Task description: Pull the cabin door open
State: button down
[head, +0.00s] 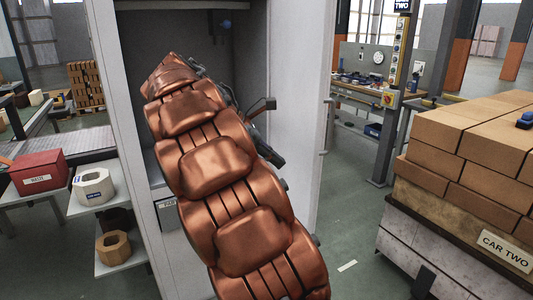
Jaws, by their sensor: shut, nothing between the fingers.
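The cabin (215,8) is a tall pale grey housing with a dark grey interior. Its front is open. The cabin door (299,75) appears to be the pale panel standing out at the right of the opening, with an upright bar handle (327,125) on its outer edge. My copper-coloured arm crosses the opening and hides much of the inside. Dark parts of my gripper (262,108) seem to show at the arm's right edge, in front of the inner side of the door. The gripper is shut and empty; its fingertips are hard to make out, and I see no contact with the handle.
Stacked brown cartons (465,140) on a cart marked CAR TWO stand at the right. A post (391,110) and workbench (358,88) stand behind. Green floor (348,215) is clear between door and cart.

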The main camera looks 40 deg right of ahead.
aim_at(309, 172)
jog(key=shift+s+d+f+p, duration=0.15)
jog(key=shift+s+d+f, duration=0.2)
jog(key=shift+s+d, duration=0.4)
jog(key=shift+s+d+f+p, duration=0.2)
jog(key=shift+s+d+f, duration=0.2)
jog(key=shift+d, duration=0.55)
jog(key=shift+s+d+f+p, duration=0.15)
jog(key=shift+s+d+f, duration=0.2)
jog(key=shift+s+d, duration=0.4)
jog(key=shift+w+d, duration=0.1)
jog(key=shift+w, duration=0.05)
jog(key=shift+d, duration=0.1)
